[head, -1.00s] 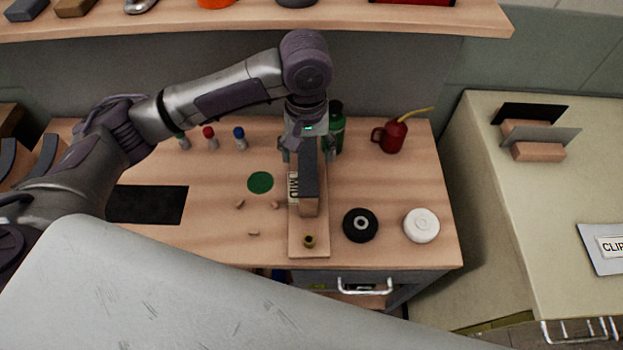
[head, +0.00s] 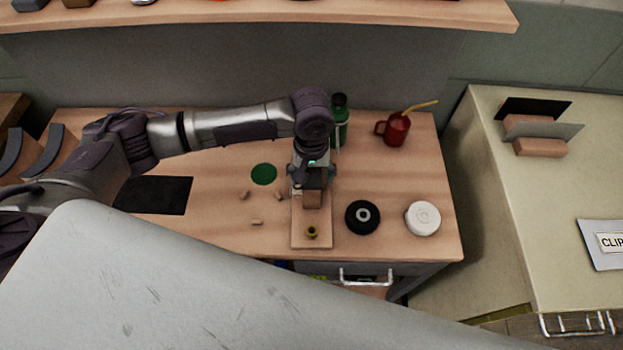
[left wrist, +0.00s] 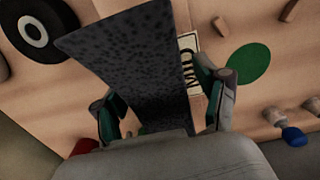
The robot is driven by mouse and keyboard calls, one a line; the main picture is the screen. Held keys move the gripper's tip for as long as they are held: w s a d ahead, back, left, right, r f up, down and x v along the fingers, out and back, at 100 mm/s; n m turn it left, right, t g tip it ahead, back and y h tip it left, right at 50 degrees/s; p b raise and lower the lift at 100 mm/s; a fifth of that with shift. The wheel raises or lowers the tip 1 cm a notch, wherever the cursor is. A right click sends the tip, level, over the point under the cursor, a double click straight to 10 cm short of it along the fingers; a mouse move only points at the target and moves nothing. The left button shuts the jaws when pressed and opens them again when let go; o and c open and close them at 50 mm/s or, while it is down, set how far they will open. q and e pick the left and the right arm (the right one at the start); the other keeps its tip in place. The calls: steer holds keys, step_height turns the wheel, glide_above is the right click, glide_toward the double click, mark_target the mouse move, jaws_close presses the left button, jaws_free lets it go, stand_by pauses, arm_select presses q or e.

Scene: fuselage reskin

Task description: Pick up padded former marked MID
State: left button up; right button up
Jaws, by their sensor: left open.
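The padded former (head: 313,196) is a wooden block with a dark speckled pad on top. It stands on a light wooden board (head: 312,242) on the workbench. Contact cannot be told. My right gripper is not in view.
A black roll (head: 362,217) and a white roll (head: 422,218) lie right of the board. A green bottle (head: 339,120) and red oil can (head: 396,130) stand behind. A green disc (head: 264,174) and small wooden pieces lie left. A shelf (head: 250,14) overhangs the back.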

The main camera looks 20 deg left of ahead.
arm_select(q)
jaws_close()
steer(key=shift+r, duration=0.1)
stand_by(0.4)
